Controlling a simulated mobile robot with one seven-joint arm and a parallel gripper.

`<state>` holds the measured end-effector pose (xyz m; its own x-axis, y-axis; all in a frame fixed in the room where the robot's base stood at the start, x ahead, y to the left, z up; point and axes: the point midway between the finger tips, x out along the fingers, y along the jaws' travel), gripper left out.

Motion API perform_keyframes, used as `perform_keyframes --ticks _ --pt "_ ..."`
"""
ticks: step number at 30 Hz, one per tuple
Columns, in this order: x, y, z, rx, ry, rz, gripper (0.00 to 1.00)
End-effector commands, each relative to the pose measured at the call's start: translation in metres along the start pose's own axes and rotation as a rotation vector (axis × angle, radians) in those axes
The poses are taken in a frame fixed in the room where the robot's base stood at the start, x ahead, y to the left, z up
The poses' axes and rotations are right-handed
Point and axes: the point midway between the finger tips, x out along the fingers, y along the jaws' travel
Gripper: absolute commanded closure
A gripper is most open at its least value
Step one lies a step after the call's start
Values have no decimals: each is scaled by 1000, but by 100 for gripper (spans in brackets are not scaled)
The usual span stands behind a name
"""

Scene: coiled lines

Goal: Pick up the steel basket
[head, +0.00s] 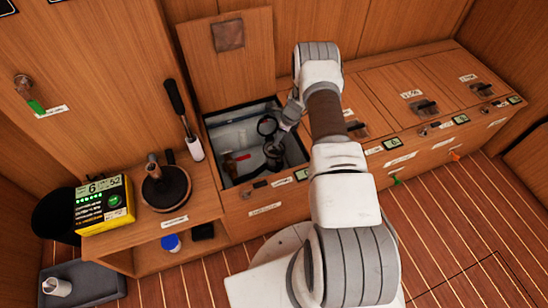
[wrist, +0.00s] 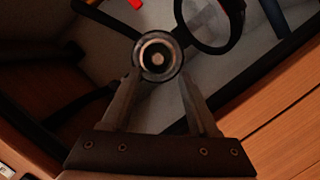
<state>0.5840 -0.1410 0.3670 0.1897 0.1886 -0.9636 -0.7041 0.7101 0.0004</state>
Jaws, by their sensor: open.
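I cannot make out a steel basket in either view. My gripper (wrist: 160,76) is open in the wrist view, its two fingers reaching up from the bottom. A round dark piece with a metallic ring and bright centre (wrist: 158,57) shows end-on at the fingertips, between or just beyond them; contact is unclear. A black ring (wrist: 208,22) with a clear middle is just right of it. In the head view my arm reaches down into an open locker (head: 207,122), where my gripper is hard to tell from the dark items.
The locker's raised lid (head: 229,62) stands behind the opening. A red item (head: 242,157) lies inside. Closed lids (head: 405,88) continue right. Left are a yellow device (head: 103,203), a round dark pot (head: 166,188) and a black-handled tool (head: 181,110). The floor (head: 440,225) is clear.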

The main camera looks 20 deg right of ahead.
Motion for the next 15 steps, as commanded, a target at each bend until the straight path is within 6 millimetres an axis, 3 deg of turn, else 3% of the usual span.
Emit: perform_keyframes --ticks 7,15 --pt "16 2 1 -1 0 1 40" --pt "54 4 4 -1 0 0 40"
